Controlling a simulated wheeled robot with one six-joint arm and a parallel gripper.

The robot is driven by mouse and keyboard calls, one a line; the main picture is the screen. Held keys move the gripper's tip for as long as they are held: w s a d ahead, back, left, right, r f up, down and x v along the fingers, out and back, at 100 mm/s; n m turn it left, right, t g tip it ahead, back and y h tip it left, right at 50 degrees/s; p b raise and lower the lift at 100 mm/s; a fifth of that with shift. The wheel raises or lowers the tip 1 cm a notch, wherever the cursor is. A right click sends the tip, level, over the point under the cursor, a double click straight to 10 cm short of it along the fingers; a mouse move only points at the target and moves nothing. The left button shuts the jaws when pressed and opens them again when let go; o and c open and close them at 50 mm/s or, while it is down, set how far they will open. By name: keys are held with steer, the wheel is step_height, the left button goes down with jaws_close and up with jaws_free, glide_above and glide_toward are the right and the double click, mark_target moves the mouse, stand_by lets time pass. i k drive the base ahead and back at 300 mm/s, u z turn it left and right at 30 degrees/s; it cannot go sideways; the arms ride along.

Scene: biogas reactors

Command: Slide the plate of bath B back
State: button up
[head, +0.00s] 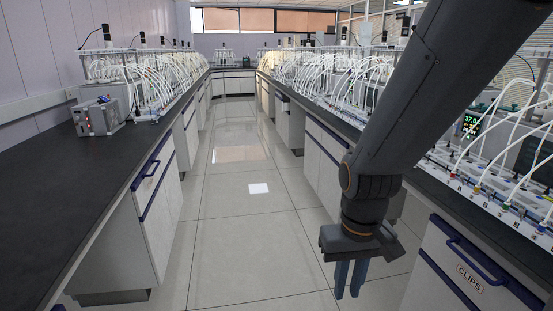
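My gripper (348,292) hangs fingers down over the aisle at the lower right, in front of the right bench's cabinets. Its two blue fingers show close together with nothing seen between them; how far apart they are is unclear. No letter B and no plate can be made out, so I cannot tell which unit is bath B.
The right bench (437,183) carries rows of tubed equipment. A drawer marked CLIPS (469,278) is below it. The left bench (60,180) has a bare front part and a grey box (97,117). The tiled aisle (235,220) between them is clear.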

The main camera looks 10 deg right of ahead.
mark_target(403, 40)
steer(key=z, duration=0.15)
steer(key=i, duration=1.75)
steer(key=z, duration=0.25)
steer(key=i, duration=1.5)
steer(key=z, duration=0.1)
